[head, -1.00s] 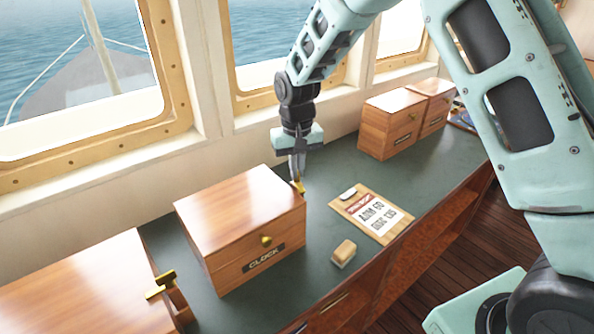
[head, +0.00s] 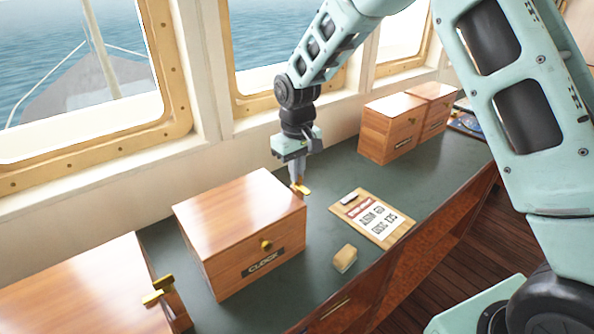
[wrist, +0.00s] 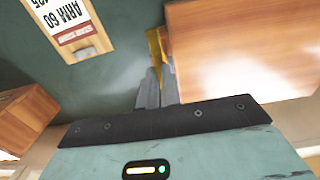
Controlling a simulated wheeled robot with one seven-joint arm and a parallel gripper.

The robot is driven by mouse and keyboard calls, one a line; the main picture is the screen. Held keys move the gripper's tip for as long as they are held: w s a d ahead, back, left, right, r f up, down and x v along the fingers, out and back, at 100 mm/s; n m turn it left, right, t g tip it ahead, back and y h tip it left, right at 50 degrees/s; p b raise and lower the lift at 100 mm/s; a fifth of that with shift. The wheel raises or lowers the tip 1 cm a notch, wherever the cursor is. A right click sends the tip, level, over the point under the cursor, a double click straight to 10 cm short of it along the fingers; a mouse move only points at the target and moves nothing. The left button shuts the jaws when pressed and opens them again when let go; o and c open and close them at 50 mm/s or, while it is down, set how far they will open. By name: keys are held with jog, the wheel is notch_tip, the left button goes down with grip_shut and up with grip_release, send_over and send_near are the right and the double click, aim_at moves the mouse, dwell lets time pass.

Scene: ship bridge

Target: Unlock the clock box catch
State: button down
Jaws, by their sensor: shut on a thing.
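The wooden clock box (head: 240,212) stands on the green counter, with a brass knob (head: 266,245) and a dark CLOCK label (head: 263,262) on its front. Its brass catch (head: 303,190) is at the box's far right side, and also shows beside the box in the wrist view (wrist: 154,46). My gripper (head: 298,183) reaches down from above at that side, its fingers shut on the catch. The fingers (wrist: 160,80) hide part of the catch in the wrist view.
A clipboard (head: 373,217) and a small wood-and-cream block (head: 344,258) lie right of the box. Another wooden box with a brass catch (head: 158,290) is at left. Two more boxes (head: 390,130) stand at the back. Windows line the wall.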

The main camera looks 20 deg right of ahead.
jog(key=shift+w, duration=0.1)
jog(key=c, duration=1.6)
grip_release()
jog(key=shift+r, duration=0.1)
notch_tip(320, 180, up, 17)
jog(key=b, duration=0.4)
jog(key=shift+r, duration=0.15)
